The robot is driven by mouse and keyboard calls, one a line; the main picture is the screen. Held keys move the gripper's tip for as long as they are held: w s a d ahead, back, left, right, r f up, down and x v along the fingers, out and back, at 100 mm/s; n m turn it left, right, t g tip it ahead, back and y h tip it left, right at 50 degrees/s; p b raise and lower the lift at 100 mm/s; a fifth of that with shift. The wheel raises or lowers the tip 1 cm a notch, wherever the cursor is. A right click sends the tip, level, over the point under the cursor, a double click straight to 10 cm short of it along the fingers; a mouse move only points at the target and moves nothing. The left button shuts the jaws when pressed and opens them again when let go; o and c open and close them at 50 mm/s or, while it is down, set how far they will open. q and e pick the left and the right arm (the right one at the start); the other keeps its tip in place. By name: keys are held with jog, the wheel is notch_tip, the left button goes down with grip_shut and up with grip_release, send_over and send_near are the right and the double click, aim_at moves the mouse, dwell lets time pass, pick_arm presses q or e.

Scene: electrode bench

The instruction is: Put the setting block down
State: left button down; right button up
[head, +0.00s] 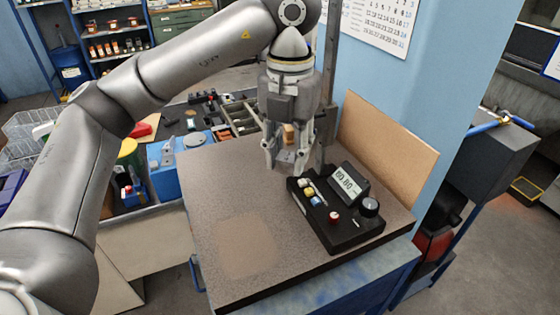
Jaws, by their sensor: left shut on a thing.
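My left gripper (285,165) points down above the far part of the speckled bench top (210,190). It is shut on a small grey block, the setting block (285,157), which shows between its fingers. A small tan piece (290,134) shows higher up between the fingers; I cannot tell whether it is part of the block. The fingers hide the block's sides, and I cannot tell whether its underside touches the bench top. My right gripper is not in view.
A black device (335,215) with a tilted digital display (348,183), coloured buttons and a knob stands just right of the gripper. An upright post (328,90) is behind it. A lighter square patch (247,248) lies on the clear front left of the bench top.

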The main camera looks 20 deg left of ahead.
pick_arm(q)
jog(key=w+a+f, duration=0.2)
jog(key=w+a+f+p, duration=0.1)
jog(key=w+a+f, duration=0.1)
jog(key=a, duration=0.1)
jog(key=w+a+f, duration=0.2)
jog(key=shift+a+f+p, duration=0.3)
jog(key=shift+f, duration=0.1)
jog(key=shift+w+a+f, duration=0.3)
jog(key=shift+a+f, duration=0.05)
jog(key=shift+f, duration=0.05)
jog(key=shift+w+a+f+p, duration=0.1)
jog(key=shift+a+f+p, duration=0.15)
jog(key=shift+p, duration=0.15)
jog(key=f+p, duration=0.2)
jog(key=f, duration=0.1)
jog(key=shift+w+a, duration=0.1)
jog(key=shift+w, duration=0.1)
jog(key=shift+f, duration=0.35)
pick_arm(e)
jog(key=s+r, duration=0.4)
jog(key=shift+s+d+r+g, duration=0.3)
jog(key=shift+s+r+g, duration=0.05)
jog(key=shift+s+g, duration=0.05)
pick_arm(q)
jog(key=shift+s, duration=0.1)
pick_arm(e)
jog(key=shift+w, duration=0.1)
